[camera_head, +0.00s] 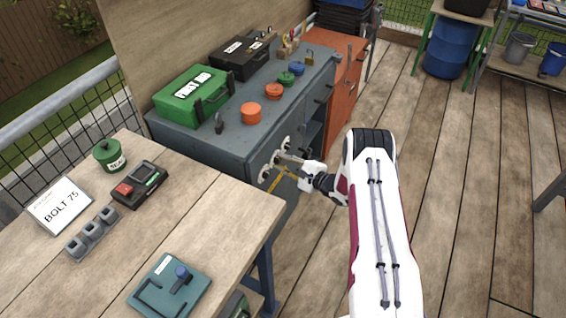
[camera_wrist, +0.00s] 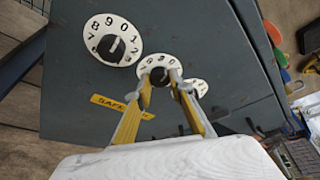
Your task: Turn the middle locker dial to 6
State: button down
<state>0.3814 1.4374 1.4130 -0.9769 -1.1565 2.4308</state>
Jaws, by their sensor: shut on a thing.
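Three round white dials with black knobs sit in a row on the grey cabinet's (camera_wrist: 75,75) face. The middle dial (camera_wrist: 157,62) is between the yellow fingers of my gripper (camera_wrist: 161,78), which is shut on its dark knob. Small digits show along its upper rim; the fingers hide the rest, and I cannot tell its setting. One outer dial (camera_wrist: 113,33) is fully visible at upper left in the wrist view. The other outer dial (camera_wrist: 200,87) is partly hidden behind a finger. In the head view my gripper (camera_head: 279,165) reaches the dials from the right.
A yellow label (camera_wrist: 118,105) reading "SAFE" is beside the dials. A green first aid box (camera_head: 185,97), a black case (camera_head: 240,55) and several coloured lids stand on the cabinet. Deck floor at right is clear.

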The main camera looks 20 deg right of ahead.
jog(key=n, duration=0.1)
jog(key=n+t, duration=0.1)
jog(key=n, duration=0.1)
jog(key=n+t, duration=0.1)
jog(key=shift+a+f+n, duration=0.1)
jog(key=shift+f+n, duration=0.15)
jog(key=shift+n, duration=0.15)
jog(key=n+t, duration=0.1)
jog(key=n, duration=0.1)
jog(key=n+t, duration=0.1)
jog(key=n, duration=0.2)
jog(key=shift+f, duration=0.2)
jog(key=n+y, duration=0.1)
jog(key=n, duration=0.2)
jog(key=n+t+y, duration=0.1)
jog(key=n, duration=0.2)
jog(key=shift+f, duration=0.15)
jog(key=shift+n+y, duration=1)
jog(key=shift+n, duration=1)
jog(key=shift+w+n+g+y, duration=0.1)
jog(key=shift+n+g+y, duration=0.25)
jog(key=shift+n, duration=0.6)
jog(key=shift+w+n+g+y, duration=0.15)
jog(key=shift+n+y, duration=0.4)
jog(key=shift+n, duration=0.4)
jog(key=shift+s, duration=0.1)
